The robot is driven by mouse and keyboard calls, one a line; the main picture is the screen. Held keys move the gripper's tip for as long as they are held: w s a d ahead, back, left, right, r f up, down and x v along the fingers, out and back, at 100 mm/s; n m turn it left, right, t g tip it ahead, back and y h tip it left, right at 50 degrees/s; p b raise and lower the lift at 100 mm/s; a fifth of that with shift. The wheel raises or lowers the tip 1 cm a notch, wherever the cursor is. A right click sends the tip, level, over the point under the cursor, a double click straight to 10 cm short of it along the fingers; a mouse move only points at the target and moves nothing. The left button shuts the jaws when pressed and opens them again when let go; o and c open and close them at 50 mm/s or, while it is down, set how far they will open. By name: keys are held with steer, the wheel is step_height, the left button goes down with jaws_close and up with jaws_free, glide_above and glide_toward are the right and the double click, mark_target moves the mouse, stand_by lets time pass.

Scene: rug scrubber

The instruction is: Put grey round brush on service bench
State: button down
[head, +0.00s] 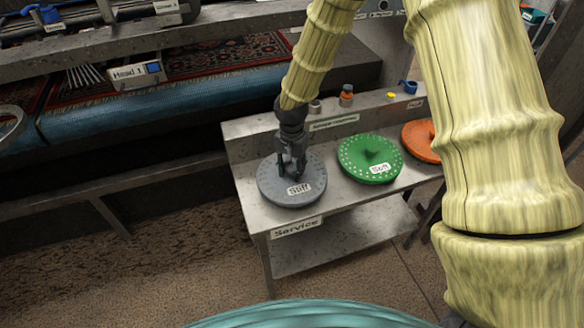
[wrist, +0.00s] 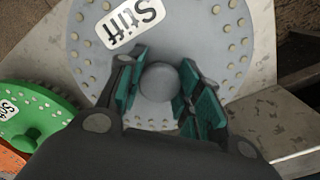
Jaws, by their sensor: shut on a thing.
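The grey round brush (head: 283,194) is a flat disc with a white label reading "Stiff". In the head view it is at the left end of the service bench (head: 310,218), lying flat on or just over its top; I cannot tell if it touches. My gripper (head: 291,168) is above the disc's middle, with its fingers pointing down. In the wrist view the grey brush (wrist: 215,75) fills the upper middle. My gripper (wrist: 160,90) has its teal-padded fingers on either side of the brush's round central knob and is shut on it.
A green round brush (head: 358,150) and an orange round brush (head: 417,141) lie to the right on the bench. Small bottles (head: 346,95) stand on the back ledge. A machine with a rug (head: 190,62) is behind on the left. The bench's lower shelf (head: 345,240) is bare.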

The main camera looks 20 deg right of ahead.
steer(key=shift+f, duration=0.25)
steer(key=c, duration=1)
jaws_free()
steer(key=shift+f, duration=0.1)
steer(key=shift+o, duration=0.2)
step_height(320, 180, up, 12)
steer(key=b, duration=0.1)
steer(key=shift+b, duration=0.35)
